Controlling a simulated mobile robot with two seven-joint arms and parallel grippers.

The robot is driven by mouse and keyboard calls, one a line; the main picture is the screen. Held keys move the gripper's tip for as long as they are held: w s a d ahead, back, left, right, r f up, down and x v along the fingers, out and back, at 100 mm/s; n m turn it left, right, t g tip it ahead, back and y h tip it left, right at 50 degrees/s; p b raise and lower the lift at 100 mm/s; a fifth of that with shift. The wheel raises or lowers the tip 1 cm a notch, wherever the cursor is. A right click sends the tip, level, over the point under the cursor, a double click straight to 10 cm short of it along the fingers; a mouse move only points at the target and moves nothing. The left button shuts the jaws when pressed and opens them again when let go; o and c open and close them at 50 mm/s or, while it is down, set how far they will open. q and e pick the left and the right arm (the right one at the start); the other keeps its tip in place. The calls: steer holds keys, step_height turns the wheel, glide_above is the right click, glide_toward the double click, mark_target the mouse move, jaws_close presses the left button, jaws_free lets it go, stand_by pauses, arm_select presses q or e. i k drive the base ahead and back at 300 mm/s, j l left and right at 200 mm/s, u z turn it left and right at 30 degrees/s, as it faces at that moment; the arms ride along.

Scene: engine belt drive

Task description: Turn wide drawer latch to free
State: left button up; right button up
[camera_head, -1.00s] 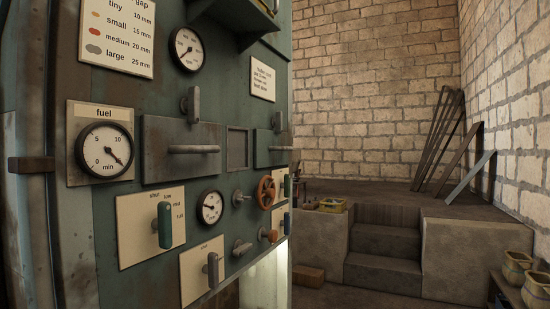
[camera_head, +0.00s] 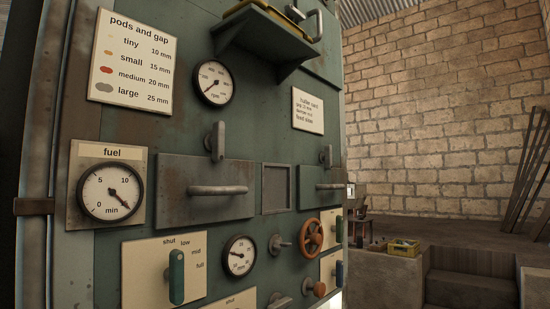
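The wide drawer (camera_head: 175,200) is a grey, worn front with a horizontal bar handle (camera_head: 218,190), set in the green engine panel. Its latch (camera_head: 217,142) is a grey lever just above the drawer's upper edge, and it stands upright. A narrower drawer (camera_head: 322,186) to the right has a similar upright latch (camera_head: 326,155) above it. Neither of my grippers shows in the head view.
The panel also bears a fuel gauge (camera_head: 110,192), an rpm gauge (camera_head: 214,83), a green lever (camera_head: 177,277) and an orange wheel (camera_head: 312,236). A shelf (camera_head: 265,45) juts out above. Steps (camera_head: 470,289) and a yellow crate (camera_head: 403,248) are at right.

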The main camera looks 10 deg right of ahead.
mark_target(328, 157)
steer(key=i+l+u, duration=0.2)
steer(key=l+u, duration=0.25)
steer(key=l, duration=0.6)
steer(key=l+u, duration=0.4)
steer(key=l, duration=0.7)
steer(key=i, duration=0.05)
